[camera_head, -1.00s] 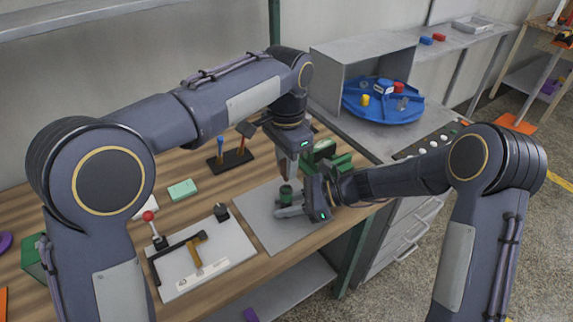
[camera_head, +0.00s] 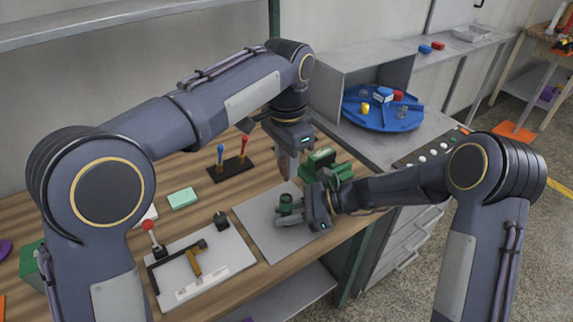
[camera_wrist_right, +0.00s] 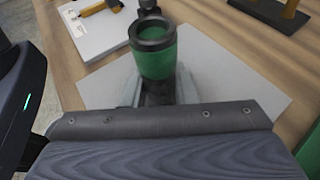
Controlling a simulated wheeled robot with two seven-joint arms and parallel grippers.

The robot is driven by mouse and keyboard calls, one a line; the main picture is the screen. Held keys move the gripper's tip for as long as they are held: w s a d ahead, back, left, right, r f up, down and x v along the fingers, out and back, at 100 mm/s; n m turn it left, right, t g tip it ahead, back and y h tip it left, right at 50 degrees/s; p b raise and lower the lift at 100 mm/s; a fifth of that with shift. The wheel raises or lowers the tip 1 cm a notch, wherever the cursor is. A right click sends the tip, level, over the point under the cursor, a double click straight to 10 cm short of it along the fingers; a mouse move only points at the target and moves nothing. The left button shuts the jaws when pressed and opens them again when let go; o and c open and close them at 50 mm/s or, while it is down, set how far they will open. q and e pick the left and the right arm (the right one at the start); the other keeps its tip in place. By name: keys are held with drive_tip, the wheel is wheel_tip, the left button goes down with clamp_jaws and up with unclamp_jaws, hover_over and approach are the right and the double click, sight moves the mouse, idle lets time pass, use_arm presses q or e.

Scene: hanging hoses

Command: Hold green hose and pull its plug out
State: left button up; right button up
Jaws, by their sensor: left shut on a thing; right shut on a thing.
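The green hose piece (camera_head: 286,205) is a short upright green cylinder with a dark collar, above the grey plate (camera_head: 258,226). My left gripper (camera_head: 287,177) points down just above the hose, with a small gap between. It is shut on the plug, which its fingers mostly hide.
A green device (camera_head: 324,163) stands close behind the grippers. A black stand (camera_head: 230,167) with blue and red handles is to the left. A white board (camera_head: 200,262) with a lever lies left of the grey plate. A blue round tray (camera_head: 382,112) is at the back right.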

drive_tip(key=o, duration=1.1)
drive_tip(key=shift+c, duration=0.2)
drive_tip(key=v, duration=1.1)
drive_tip(key=shift+d+r, duration=0.25)
drive_tip(key=shift+d, duration=0.15)
